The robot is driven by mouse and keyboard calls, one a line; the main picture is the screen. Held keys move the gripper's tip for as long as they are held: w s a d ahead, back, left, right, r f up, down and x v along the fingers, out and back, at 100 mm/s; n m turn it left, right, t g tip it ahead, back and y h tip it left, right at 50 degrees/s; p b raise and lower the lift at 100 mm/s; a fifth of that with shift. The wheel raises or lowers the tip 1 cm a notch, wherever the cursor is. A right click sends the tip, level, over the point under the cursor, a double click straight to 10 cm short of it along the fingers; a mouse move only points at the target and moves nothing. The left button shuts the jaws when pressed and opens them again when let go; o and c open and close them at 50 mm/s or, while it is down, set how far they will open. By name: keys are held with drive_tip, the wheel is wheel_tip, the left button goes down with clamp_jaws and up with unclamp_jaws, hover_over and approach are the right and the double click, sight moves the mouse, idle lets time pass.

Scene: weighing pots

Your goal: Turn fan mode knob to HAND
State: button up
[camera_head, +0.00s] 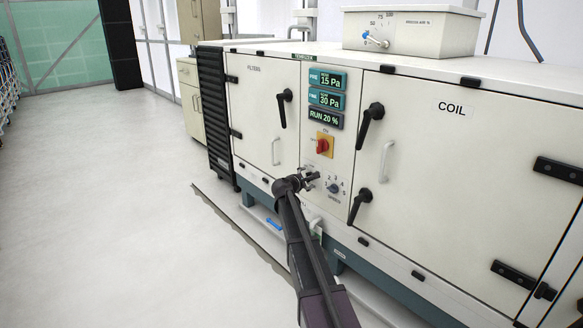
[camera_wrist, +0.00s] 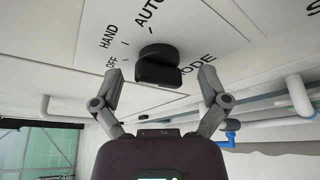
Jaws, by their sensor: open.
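The fan mode knob (camera_wrist: 158,64) is black and sits on a white panel in the wrist view. The label OFF is at its left, HAND (camera_wrist: 109,36) is above that, and AUTO is above the knob; part of the word MODE shows at its right. Which label the knob points to I cannot tell. My gripper (camera_wrist: 160,74) is open, with one finger at either side of the knob and gaps showing. In the head view my gripper (camera_head: 308,180) is at the lower control panel and largely hides the mode knob.
The speed knob (camera_head: 334,188) is close to the right of my gripper. A red and yellow switch (camera_head: 323,145) and displays (camera_head: 326,98) are above. Black door handles (camera_head: 362,204) stick out to the right. The floor (camera_head: 110,190) at left is clear.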

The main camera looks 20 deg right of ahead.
drive_tip(key=shift+r+n, duration=0.1)
drive_tip(key=shift+n, duration=0.3)
drive_tip(key=r+p+v, duration=0.1)
drive_tip(key=p+v, duration=0.4)
drive_tip(key=v, duration=0.9)
drive_tip(key=s+a+r+m+g+y+p, duration=0.2)
drive_tip(key=s+r+p, duration=0.4)
drive_tip(key=p, duration=0.4)
drive_tip(key=s+a+r+m+g+y+p, duration=0.1)
drive_tip(key=s+r+m+p, duration=0.4)
drive_tip(key=p, duration=0.5)
drive_tip(key=shift+s+a+r+m+g+y, duration=0.3)
drive_tip(key=shift+s+a+r+g+y, duration=0.25)
drive_tip(key=shift+s+g, duration=0.45)
drive_tip(key=shift+d, duration=0.15)
drive_tip(key=c, duration=0.4)
drive_tip(key=shift+s, duration=0.2)
drive_tip(key=shift+c, duration=1)
drive_tip(key=s+a+f+m+g+y, duration=0.2)
drive_tip(key=s+a+m+y, duration=0.2)
drive_tip(key=s, duration=0.6)
drive_tip(key=s+a+f+m+g+y, duration=0.2)
drive_tip(key=s+a+f+m+y, duration=0.1)
drive_tip(key=s+a, duration=0.5)
drive_tip(key=shift+s+a+f+m+y, duration=0.25)
drive_tip(key=shift+s+a+m+y, duration=0.2)
drive_tip(key=shift+s, duration=0.5)
